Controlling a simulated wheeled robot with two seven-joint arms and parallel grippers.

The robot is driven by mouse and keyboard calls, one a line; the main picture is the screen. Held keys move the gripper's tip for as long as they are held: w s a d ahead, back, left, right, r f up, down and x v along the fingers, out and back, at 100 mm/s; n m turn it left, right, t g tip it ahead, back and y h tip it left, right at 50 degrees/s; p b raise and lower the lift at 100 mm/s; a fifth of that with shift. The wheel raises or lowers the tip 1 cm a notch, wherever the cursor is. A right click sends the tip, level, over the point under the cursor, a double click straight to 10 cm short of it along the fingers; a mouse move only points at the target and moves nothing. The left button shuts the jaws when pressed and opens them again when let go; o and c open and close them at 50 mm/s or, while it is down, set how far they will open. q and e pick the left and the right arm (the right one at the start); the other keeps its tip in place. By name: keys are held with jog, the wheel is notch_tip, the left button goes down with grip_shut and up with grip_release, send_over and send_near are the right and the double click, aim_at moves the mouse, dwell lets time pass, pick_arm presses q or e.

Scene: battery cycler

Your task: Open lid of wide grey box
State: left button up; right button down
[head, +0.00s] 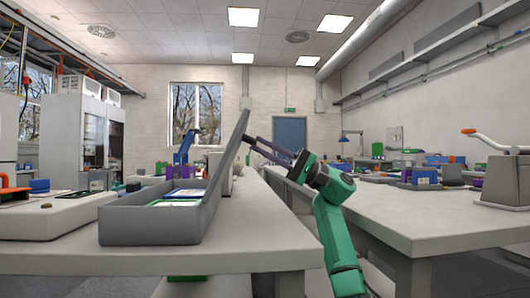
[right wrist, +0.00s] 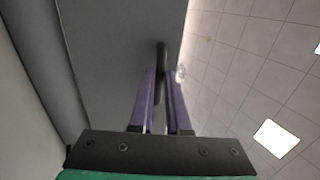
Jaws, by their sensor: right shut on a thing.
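The wide grey box (head: 150,229) stands on the near table. Its lid (head: 231,142) is raised, standing steep and leaning a little to the right along the box's right side. Flat green-and-white items (head: 180,197) lie inside the box. My right gripper (head: 250,141) reaches in from the right with purple fingers at the lid's outer face. In the right wrist view the fingers (right wrist: 161,85) are closed around a dark handle (right wrist: 161,62) on the grey lid (right wrist: 110,50). My left gripper is not in view.
The near table (head: 250,240) is clear to the right of the box. A pale flat device (head: 50,215) sits left of the box. Another long table (head: 430,215) stands on the right, with a grey block (head: 503,182) on it.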

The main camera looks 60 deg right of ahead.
jog(key=shift+w+a+f, duration=0.15)
jog(key=shift+w+f, duration=0.1)
jog(key=c, duration=1.2)
grip_release()
jog(key=o, duration=0.3)
jog(key=shift+w+a, duration=0.1)
jog(key=shift+w, duration=0.15)
jog(key=shift+s+r, duration=0.15)
jog(key=shift+s, duration=0.1)
